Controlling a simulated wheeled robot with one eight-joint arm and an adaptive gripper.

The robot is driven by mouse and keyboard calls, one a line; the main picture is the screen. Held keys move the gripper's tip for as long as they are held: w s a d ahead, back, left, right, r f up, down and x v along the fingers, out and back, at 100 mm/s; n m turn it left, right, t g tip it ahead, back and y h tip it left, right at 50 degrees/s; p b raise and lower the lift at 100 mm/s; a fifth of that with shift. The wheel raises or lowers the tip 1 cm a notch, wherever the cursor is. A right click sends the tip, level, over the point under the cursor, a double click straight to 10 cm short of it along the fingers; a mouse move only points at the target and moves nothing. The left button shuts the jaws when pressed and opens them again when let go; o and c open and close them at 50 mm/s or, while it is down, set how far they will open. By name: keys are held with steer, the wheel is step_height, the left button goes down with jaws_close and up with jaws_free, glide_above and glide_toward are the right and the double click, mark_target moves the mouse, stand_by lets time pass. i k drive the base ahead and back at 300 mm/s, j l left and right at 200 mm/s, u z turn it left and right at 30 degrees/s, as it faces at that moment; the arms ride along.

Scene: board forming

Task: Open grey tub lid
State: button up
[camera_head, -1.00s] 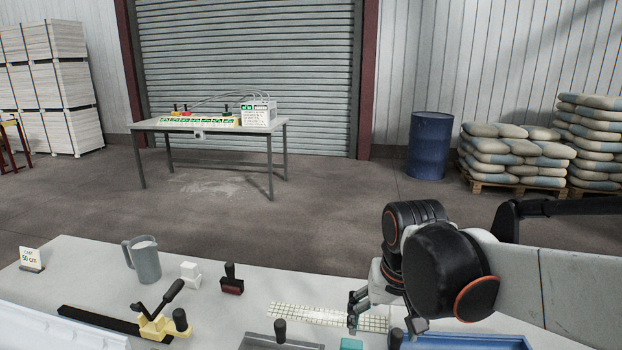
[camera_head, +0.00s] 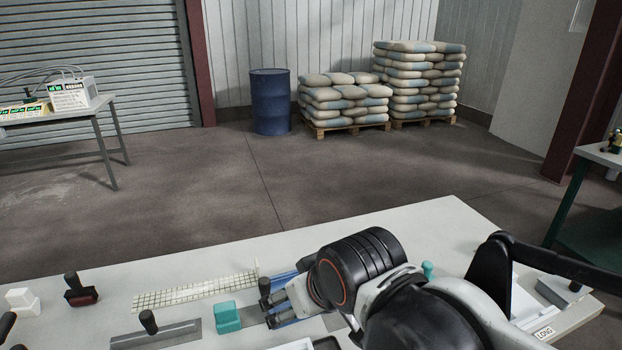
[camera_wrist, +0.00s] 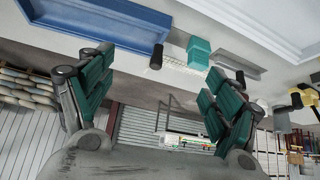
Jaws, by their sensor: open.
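My gripper (camera_head: 268,302) is over the worktable, its fingers beside the teal block and the blue tray. In the wrist view my gripper (camera_wrist: 155,95) is open, with two dark green padded fingers wide apart and nothing between them. No tub is clear in the wrist view.
The worktable (camera_head: 180,272) holds a teal block (camera_head: 227,317), a grey trowel (camera_head: 160,336), a gridded mesh strip (camera_head: 190,293) and a dark red stamp-like tool (camera_head: 80,292). A blue tray (camera_wrist: 110,22) lies near my fingers. A "LONG" label (camera_head: 545,332) is at the front right.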

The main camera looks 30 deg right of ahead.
mark_target(569, 290)
steer(key=k+z, duration=0.1)
steer(key=k, duration=0.55)
steer(key=z, duration=0.5)
steer(key=i+l+z, duration=0.1)
steer(key=z, duration=0.85)
steer(key=i+z, duration=0.1)
steer(key=z, duration=0.4)
steer(key=i+j+z, duration=0.3)
steer(key=i, duration=0.05)
